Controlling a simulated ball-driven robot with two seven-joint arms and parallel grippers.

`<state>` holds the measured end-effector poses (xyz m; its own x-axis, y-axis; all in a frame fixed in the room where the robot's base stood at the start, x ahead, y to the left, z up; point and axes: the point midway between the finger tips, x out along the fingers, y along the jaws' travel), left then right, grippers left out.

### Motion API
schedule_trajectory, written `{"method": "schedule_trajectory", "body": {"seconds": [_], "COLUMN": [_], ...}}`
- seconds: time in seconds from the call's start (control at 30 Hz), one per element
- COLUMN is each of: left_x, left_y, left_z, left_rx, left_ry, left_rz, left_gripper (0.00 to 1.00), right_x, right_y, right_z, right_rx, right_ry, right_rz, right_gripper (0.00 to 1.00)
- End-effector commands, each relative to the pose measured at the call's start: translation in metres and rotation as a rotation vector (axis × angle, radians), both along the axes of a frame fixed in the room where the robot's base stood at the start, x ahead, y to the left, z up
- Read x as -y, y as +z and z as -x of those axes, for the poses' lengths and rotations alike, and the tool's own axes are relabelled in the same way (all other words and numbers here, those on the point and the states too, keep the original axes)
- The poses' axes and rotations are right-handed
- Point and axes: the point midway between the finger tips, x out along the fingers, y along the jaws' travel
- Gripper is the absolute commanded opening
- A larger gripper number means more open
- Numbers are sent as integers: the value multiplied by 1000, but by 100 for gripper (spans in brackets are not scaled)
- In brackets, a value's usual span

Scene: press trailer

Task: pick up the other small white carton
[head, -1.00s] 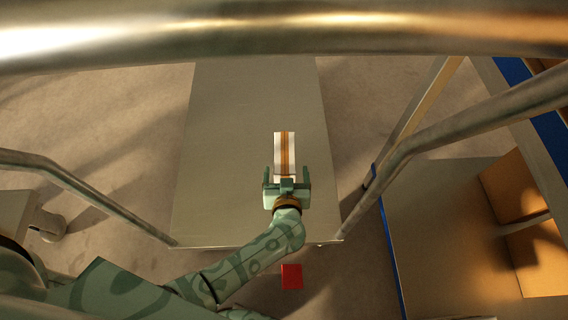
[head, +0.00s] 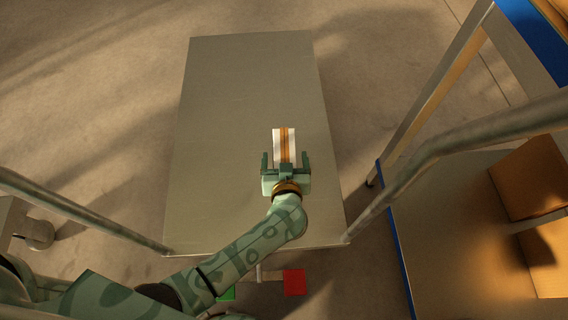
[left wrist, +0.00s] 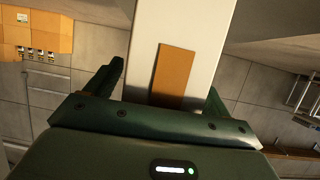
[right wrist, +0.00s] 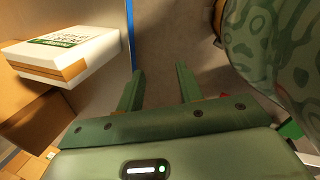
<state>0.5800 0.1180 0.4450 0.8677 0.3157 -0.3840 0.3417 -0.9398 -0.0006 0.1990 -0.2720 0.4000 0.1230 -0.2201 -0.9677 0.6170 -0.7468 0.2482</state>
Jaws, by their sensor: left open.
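A small white carton (head: 277,143) with an orange-brown stripe is on the grey metal platform (head: 240,90), right of its middle in the head view. My left gripper (head: 285,153) is open, with one finger on each side of the carton's near part. In the left wrist view the white carton (left wrist: 195,50), with its brown patch, lies between the open fingers. I cannot tell whether they touch it. Another white carton (right wrist: 90,53) with green print shows at the upper left of the right wrist view. My right gripper (right wrist: 159,70) is open and empty, apart from it.
Metal rails (head: 90,215) run beside the platform on the left, with another rail (head: 470,135) on the right. A blue-edged surface with cardboard boxes (head: 525,185) stands at the right. A red square piece (head: 294,282) and a green one (head: 227,294) show below the platform. The platform's far part is bare.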

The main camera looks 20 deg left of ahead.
Motion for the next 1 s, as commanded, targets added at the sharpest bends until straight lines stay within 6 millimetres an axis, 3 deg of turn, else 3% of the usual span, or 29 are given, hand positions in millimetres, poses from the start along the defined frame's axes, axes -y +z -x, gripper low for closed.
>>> {"method": "schedule_trajectory", "body": {"seconds": [0.13,0.4,0.43,0.8,1.0], "left_x": [0,0,0,0,1], "left_y": [1,1,1,5,17], "left_z": [0,0,0,-2,-2], "left_rx": [1,1,1,6,11], "left_ry": [0,0,0,-1,-2], "left_rz": [0,0,0,0,0], "left_gripper": [79,4,0,0,0], "right_x": [0,0,0,0,4], "right_y": [0,0,0,-1,-10], "right_z": [0,0,0,2,16], "right_rx": [0,0,0,-5,-37], "right_ry": [0,-1,-1,0,-3], "right_rz": [0,0,0,0,6], "right_gripper": [36,36,36,36,36]}}
